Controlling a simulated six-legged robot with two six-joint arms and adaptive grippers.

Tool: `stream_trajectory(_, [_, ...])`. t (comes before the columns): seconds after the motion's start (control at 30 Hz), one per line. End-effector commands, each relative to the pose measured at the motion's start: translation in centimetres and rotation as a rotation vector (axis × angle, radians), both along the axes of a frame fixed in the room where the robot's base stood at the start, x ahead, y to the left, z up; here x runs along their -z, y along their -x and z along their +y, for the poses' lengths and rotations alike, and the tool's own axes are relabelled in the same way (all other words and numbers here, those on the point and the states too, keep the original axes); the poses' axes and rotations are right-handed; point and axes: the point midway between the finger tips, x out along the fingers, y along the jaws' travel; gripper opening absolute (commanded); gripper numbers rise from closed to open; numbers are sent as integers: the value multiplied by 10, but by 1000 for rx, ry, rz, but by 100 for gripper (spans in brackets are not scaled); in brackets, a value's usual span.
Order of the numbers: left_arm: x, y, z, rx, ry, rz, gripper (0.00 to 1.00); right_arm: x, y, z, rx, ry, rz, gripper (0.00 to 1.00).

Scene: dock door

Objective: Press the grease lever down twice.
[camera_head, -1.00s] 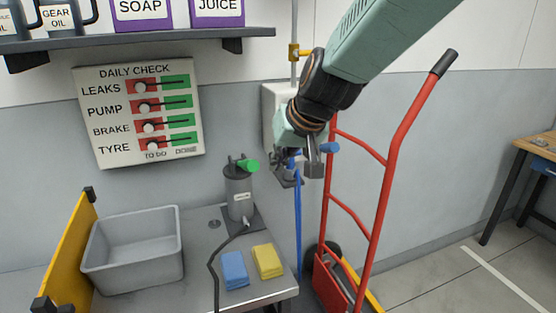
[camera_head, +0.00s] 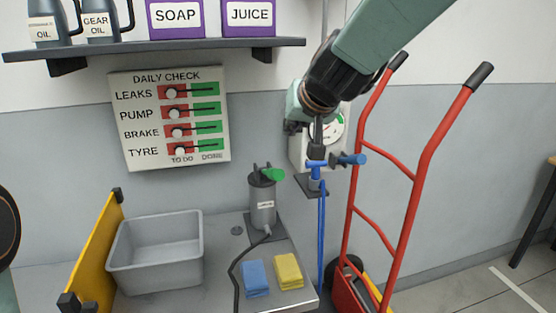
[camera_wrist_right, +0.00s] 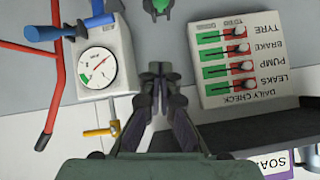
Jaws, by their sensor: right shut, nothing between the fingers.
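The grease pump (camera_head: 263,205) is a grey upright cylinder at the back of the bench, with a black hose. Its lever has a green grip (camera_head: 273,174) at the top, pointing right. The green grip also shows at the top edge of the right wrist view (camera_wrist_right: 159,5). My right gripper (camera_head: 317,150) is shut and empty, up and right of the lever and apart from it, in front of the gauge box. Its closed fingers show in the right wrist view (camera_wrist_right: 164,72). My left gripper is out of view.
A gauge box (camera_head: 298,150) with a blue hose (camera_head: 321,225) is right of the pump. A red hand truck (camera_head: 385,210) stands farther right. A grey bin (camera_head: 155,252), a blue sponge (camera_head: 255,278) and a yellow sponge (camera_head: 288,271) are on the bench. A check board (camera_head: 170,118) hangs behind.

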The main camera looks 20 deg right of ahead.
Motion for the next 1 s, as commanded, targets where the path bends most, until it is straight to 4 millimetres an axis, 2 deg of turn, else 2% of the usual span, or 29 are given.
stream_trajectory(0.13, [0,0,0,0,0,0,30,3,-3,0,0,0,2,0])
stream_trajectory(0.27, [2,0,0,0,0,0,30,14,-14,1,0,-1,4,0])
stream_trajectory(0.77, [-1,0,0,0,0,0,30,65,-79,4,0,-1,4,0])
stream_trajectory(1.0, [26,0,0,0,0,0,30,84,-70,8,-1,1,2,0])
